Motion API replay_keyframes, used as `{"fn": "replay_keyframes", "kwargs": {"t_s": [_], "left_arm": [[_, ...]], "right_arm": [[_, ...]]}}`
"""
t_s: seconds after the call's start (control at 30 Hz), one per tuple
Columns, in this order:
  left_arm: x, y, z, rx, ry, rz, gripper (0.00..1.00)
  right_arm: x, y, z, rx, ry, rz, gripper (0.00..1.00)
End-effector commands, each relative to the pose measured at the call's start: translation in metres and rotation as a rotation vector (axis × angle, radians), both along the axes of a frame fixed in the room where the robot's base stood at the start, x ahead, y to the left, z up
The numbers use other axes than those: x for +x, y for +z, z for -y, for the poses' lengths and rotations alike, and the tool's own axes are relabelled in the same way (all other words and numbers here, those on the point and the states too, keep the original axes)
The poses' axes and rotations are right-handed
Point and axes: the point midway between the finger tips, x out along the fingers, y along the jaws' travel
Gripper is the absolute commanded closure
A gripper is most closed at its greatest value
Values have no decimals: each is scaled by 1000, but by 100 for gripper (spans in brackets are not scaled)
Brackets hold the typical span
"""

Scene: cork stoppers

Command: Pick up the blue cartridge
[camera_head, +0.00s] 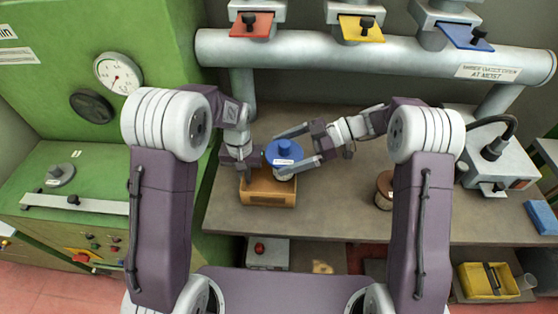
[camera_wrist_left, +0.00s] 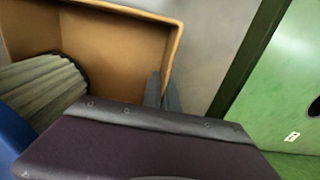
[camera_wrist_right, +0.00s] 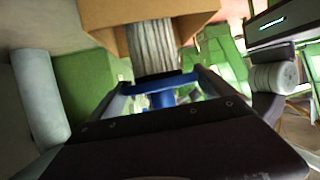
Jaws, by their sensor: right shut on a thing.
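The blue cartridge (camera_head: 284,149) has a blue cap with a knob and a pale label, and a pale pleated body. In the right wrist view its pleated body (camera_wrist_right: 153,48) points toward the box. My right gripper (camera_head: 287,150) is shut on the blue cap, with a finger on either side. The cartridge is over the open cardboard box (camera_head: 268,199); how far its lower end is inside is hard to tell. My left gripper (camera_head: 245,170) is at the box's left side. In the left wrist view its fingertips (camera_wrist_left: 163,92) are close together at the box rim; their grip is unclear.
A brown spool (camera_head: 384,190) stands on the grey bench, right of the box. A green cabinet with a gauge (camera_head: 118,74) is at the left. A thick pipe (camera_head: 370,52) with red, yellow and blue tags runs along the back. The bench between box and spool is clear.

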Motion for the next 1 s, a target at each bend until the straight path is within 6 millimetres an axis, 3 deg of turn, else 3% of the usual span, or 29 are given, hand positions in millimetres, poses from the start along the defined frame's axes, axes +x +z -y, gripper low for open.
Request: {"fn": "replay_keyframes", "kwargs": {"t_s": [0.2,0.4,0.77,0.9,1.0], "left_arm": [[0,0,0,0,0,-1,100],[0,0,0,0,0,0,100],[0,0,0,0,0,0,100],[0,0,0,0,0,0,71],[0,0,0,0,0,0,71]], "right_arm": [[1,56,0,1,0,7,63],[1,92,0,1,-1,3,63],[0,102,-1,1,-1,0,63],[0,102,0,1,-1,0,63],[0,102,-1,1,-1,0,63]]}}
